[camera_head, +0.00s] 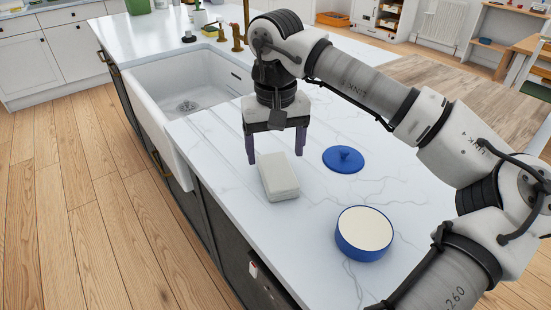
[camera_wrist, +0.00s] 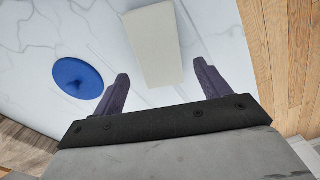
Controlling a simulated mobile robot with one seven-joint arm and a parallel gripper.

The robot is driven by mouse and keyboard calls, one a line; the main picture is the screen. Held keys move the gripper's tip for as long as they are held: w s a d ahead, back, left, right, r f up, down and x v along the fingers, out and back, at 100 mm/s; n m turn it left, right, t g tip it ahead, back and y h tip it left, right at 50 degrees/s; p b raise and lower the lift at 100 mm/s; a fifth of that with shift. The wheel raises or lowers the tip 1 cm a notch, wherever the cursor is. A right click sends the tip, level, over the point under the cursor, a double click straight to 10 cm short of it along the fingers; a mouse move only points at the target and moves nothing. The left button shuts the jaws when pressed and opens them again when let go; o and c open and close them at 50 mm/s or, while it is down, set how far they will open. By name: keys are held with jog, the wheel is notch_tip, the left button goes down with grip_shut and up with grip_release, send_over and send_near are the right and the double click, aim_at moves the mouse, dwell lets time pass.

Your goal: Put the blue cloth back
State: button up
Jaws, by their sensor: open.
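No blue cloth can be made out in either view. My gripper (camera_head: 275,156) is open, pointing down over the white marble counter (camera_head: 215,150), with its two purple fingers apart. A pale grey-white rectangular block (camera_head: 279,177) lies on the counter just in front of the fingers. In the wrist view the block (camera_wrist: 152,45) shows beyond and between the open fingertips (camera_wrist: 161,72). Nothing is held. I cannot tell exactly how high the fingertips are above the counter.
A blue lid (camera_head: 344,159) lies right of the block. A round blue pot (camera_head: 362,252) with a cream top stands nearer on the counter. A white sink (camera_head: 200,85) and brass tap (camera_head: 237,40) are behind. A small red-and-white item (camera_head: 253,269) shows on the dark cabinet front.

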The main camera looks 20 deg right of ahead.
aim_at(276, 165)
notch_tip(276, 165, up, 9)
jog(key=shift+f, duration=0.2)
dwell(0.3)
